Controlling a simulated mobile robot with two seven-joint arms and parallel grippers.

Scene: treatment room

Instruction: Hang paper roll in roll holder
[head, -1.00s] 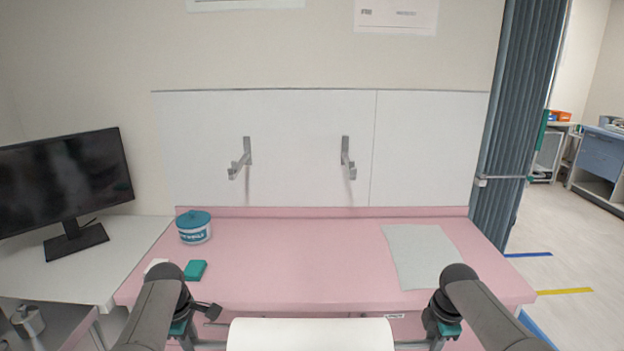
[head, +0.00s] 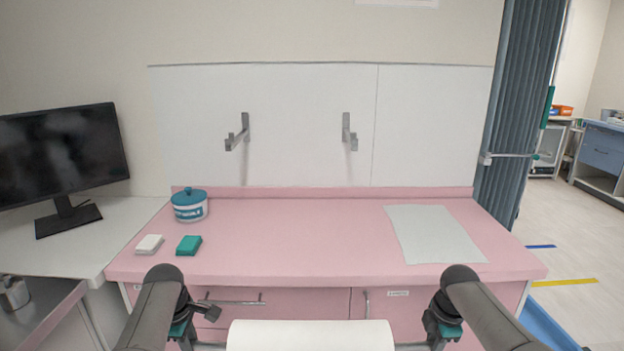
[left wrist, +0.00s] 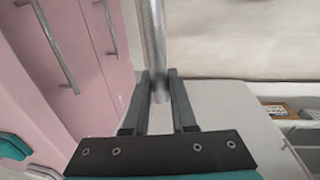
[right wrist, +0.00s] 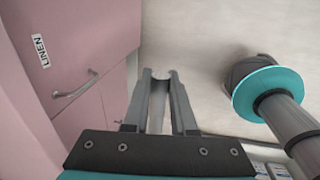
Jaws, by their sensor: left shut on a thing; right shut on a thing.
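The white paper roll (head: 310,336) lies level at the bottom centre of the head view, in front of the pink counter, partly cut off by the frame. A metal rod sticks out at both its ends. My left gripper (head: 197,345) is shut on the rod's left end; the left wrist view shows the rod (left wrist: 153,40) between its fingers. My right gripper (head: 428,345) is shut on the right end, and the rod (right wrist: 158,105) shows between its fingers. The roll holder is two wall arms, left (head: 238,134) and right (head: 349,132), empty and above the counter.
The pink counter (head: 310,245) stands between the roll and the wall. On it are a teal-lidded tub (head: 189,206), a white block (head: 149,244), a green block (head: 188,245) and a pale sheet (head: 433,234). A monitor (head: 62,155) stands left. Space beneath the holder arms is clear.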

